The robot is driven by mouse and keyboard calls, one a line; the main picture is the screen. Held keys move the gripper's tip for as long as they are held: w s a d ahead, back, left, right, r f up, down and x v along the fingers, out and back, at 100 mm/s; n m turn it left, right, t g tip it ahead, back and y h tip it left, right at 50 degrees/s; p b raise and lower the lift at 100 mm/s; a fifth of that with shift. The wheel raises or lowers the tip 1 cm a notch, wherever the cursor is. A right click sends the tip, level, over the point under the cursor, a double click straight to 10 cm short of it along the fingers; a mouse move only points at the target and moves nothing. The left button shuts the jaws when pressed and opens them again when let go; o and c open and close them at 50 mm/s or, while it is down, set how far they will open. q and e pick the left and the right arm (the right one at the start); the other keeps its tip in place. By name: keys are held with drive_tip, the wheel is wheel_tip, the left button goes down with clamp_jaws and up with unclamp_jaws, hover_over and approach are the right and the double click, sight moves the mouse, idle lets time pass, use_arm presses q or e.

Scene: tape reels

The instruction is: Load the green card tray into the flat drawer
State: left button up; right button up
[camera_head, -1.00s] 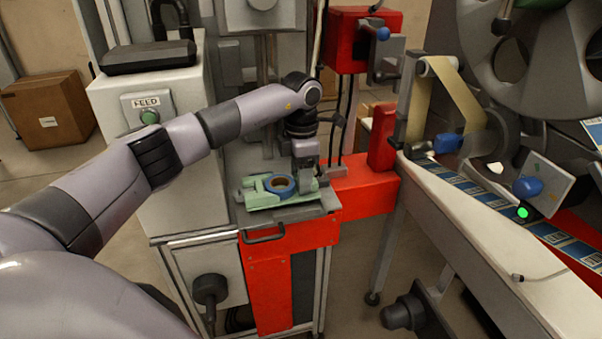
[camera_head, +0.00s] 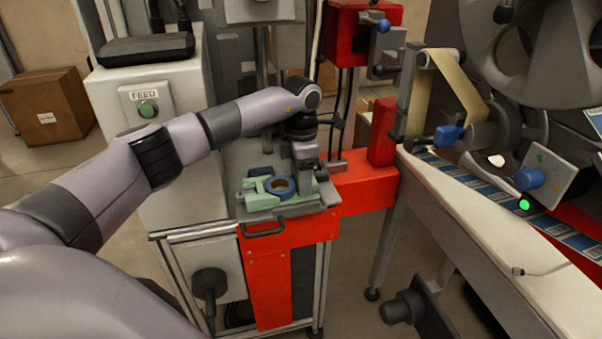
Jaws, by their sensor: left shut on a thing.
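The green card tray (camera_head: 259,201) lies flat over the grey flat drawer (camera_head: 325,197) at the front of the red-fronted machine. A roll with a blue rim and brown core (camera_head: 280,186) sits on the tray. My left gripper (camera_head: 306,182) points down at the tray's right side and is shut on it. Its fingertips are partly hidden against the tray. Whether the tray rests fully on the drawer, I cannot tell. The drawer's dark handle (camera_head: 264,230) shows at the front. My right gripper does not show.
A white cabinet with a FEED button (camera_head: 148,108) stands left of the drawer. A red block (camera_head: 382,133) and a white conveyor table (camera_head: 448,200) with blue labels stand to the right. A cardboard box (camera_head: 48,105) is on the floor at far left.

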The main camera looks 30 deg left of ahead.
use_arm(q)
drive_tip(key=shift+f, duration=0.25)
drive_tip(key=o, duration=1.2)
drive_tip(key=shift+o, duration=0.2)
wheel_tip(320, 180, up, 7)
drive_tip(key=shift+r, duration=0.1)
